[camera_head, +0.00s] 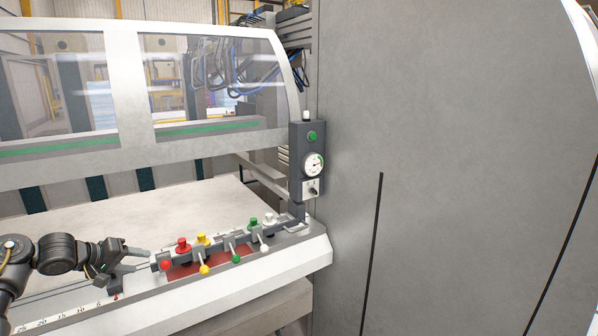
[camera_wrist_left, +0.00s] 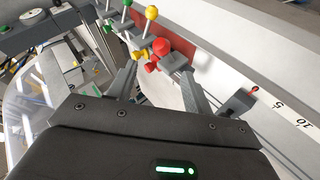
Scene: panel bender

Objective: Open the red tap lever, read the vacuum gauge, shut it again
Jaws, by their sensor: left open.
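The red tap lever (camera_head: 165,265) has a round red knob and is at the left end of a row of coloured taps on the white machine ledge. Its red cap (camera_head: 182,244) stands behind it. In the left wrist view the red knob (camera_wrist_left: 160,47) shows just beyond the fingertips. My left gripper (camera_head: 146,259) is open, with its fingers pointing right toward the red lever; I cannot tell whether they touch it. The vacuum gauge (camera_head: 312,163) is a round white dial on a dark post at the right end of the ledge; its reading is too small to make out.
Yellow (camera_head: 204,269), green (camera_head: 236,259) and white (camera_head: 265,248) levers stand close to the right of the red one. A numbered scale (camera_head: 85,308) runs along the ledge's front. A large grey cabinet (camera_head: 450,130) fills the right side.

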